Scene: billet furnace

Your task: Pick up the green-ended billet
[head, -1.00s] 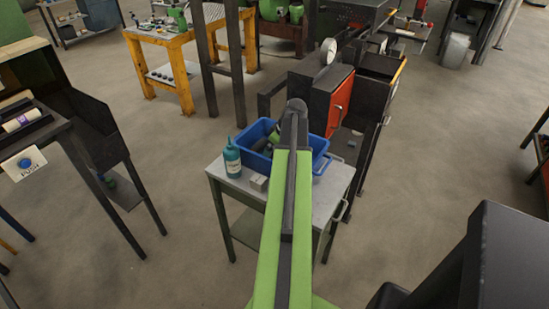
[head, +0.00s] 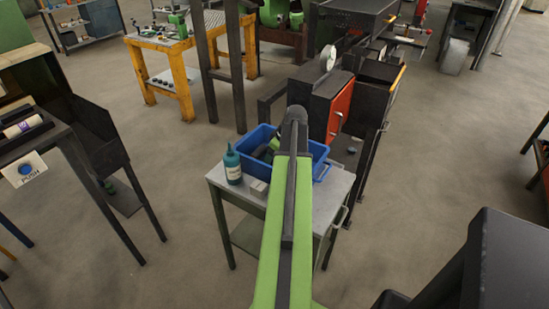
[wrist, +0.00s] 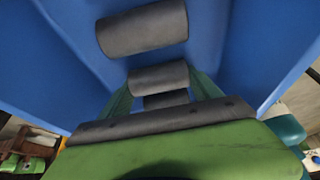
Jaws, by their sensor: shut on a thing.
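In the wrist view my gripper (wrist: 161,82) points down into the blue bin (wrist: 252,35). Its greenish fingers stand on either side of a dark grey billet (wrist: 158,74), and it is shut on that billet. The held billet's ends are covered by the fingers, so I cannot tell their colour. A second dark grey billet (wrist: 143,28) lies apart, beyond the held one, in the bin; no green end shows on it. In the head view my arm covers most of the gripper and part of the blue bin (head: 317,158).
The bin stands on a small grey-topped table (head: 325,195). A teal bottle (head: 233,167) and a small grey block (head: 258,188) are left of my arm. A dark machine with an orange-red door (head: 340,108) stands behind.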

